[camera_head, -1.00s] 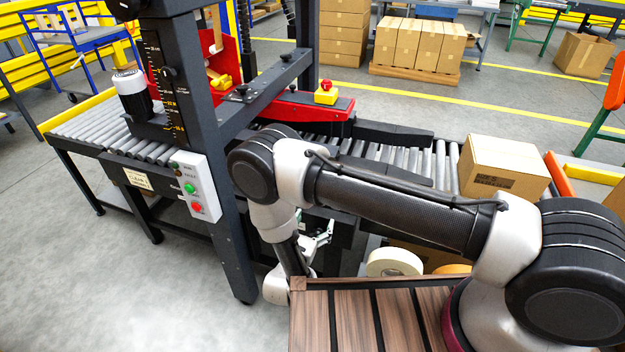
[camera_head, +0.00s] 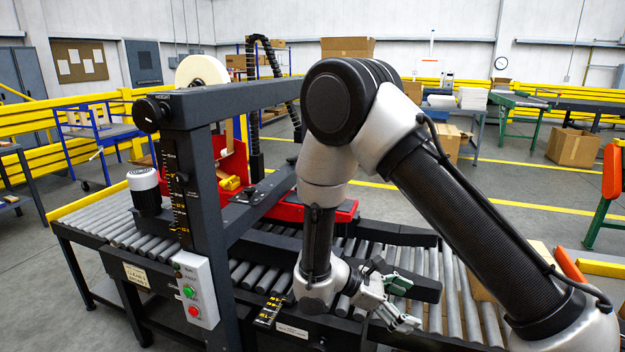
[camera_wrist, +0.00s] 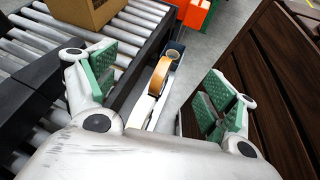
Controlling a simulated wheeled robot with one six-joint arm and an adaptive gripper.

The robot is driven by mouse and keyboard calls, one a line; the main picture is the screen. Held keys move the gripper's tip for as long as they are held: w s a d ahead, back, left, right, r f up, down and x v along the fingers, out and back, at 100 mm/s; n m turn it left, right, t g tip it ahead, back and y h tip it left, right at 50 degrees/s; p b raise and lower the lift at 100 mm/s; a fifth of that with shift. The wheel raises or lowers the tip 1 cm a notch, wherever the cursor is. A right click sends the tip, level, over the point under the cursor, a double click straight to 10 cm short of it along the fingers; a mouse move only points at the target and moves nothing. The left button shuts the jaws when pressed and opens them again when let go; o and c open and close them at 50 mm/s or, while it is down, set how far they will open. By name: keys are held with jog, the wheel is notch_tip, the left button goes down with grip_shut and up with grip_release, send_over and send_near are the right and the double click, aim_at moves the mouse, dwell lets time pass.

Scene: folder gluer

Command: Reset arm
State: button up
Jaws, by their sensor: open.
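My gripper (camera_head: 405,304) is open, with its fingers spread apart and nothing between them. In the head view it hangs from my folded arm in front of the roller conveyor (camera_head: 464,290). In the wrist view the green-padded fingers of my gripper (camera_wrist: 160,95) stand wide apart, with a tape roll in a holder (camera_wrist: 159,76) beyond and below them. My raised arm hides part of the machine and conveyor behind it.
The dark machine frame (camera_head: 205,210) with its button box (camera_head: 194,290) stands left of my arm. A cardboard box (camera_wrist: 88,12) sits on the rollers in the wrist view. A brown slatted surface (camera_wrist: 262,70) lies at the right there. Open floor (camera_head: 500,185) lies behind the conveyor.

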jog(key=s+d+r+m+t+y, duration=0.1)
jog(key=s+d+r+m+y, duration=0.3)
jog(key=r, duration=0.5)
jog(key=s+d+r+m+t+y, duration=0.2)
jog(key=s+d+r+m+y, duration=0.2)
jog(key=r, duration=0.6)
jog(key=s+d+r+m+t+y, duration=0.2)
jog(key=s+d+r+m+y, duration=0.2)
jog(key=r, duration=0.6)
jog(key=s+d+m, duration=0.2)
jog(key=s+m, duration=0.1)
jog(key=m, duration=0.1)
jog(key=shift+d+y, duration=0.3)
jog(key=shift+d, duration=0.05)
jog(key=shift+w+a, duration=0.1)
